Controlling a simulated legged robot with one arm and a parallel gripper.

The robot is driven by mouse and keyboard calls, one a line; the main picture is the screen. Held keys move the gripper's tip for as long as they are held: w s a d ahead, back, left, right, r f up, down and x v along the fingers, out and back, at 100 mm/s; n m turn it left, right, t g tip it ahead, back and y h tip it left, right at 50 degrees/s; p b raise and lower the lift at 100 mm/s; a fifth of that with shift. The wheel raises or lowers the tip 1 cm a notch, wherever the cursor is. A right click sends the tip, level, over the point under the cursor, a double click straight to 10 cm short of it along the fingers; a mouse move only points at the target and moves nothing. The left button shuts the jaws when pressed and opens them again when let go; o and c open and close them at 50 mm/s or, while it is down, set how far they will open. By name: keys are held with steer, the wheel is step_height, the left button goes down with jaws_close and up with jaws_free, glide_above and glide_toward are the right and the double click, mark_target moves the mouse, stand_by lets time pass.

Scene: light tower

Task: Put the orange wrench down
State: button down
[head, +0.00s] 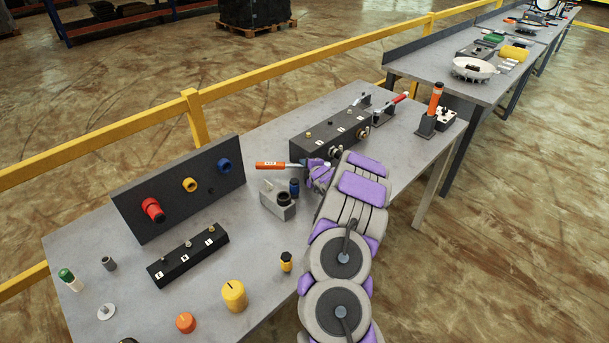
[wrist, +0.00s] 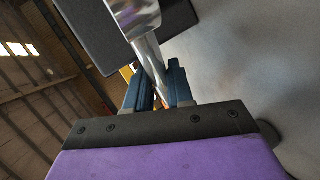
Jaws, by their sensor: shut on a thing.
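The orange wrench (head: 270,165) has an orange part with a pale label at its left end and a thin metal shaft running right. My gripper (head: 318,174) is shut on its right end, above the far middle of the grey table (head: 262,125). The wrench points left, towards the upright dark panel. In the wrist view, my gripper's blue fingers (wrist: 161,86) close around the shiny metal of the wrench (wrist: 148,50). The gripped end is partly hidden by the fingers. Whether the wrench touches anything below is hard to tell.
The dark panel (head: 128,197) with red, yellow and blue fittings stands left. A long dark box (head: 312,143) lies behind my gripper. A grey block (head: 272,208) sits just below it. An orange-handled tool (head: 436,99) stands in a holder at right. Bare tabletop shows between the items.

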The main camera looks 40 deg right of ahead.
step_height(320, 180, down, 3)
steer(key=shift+b, duration=0.45)
steer(key=shift+d, duration=0.1)
steer(key=c, duration=1.3)
jaws_free()
steer(key=shift+o, duration=0.2)
steer(key=shift+r, duration=0.1)
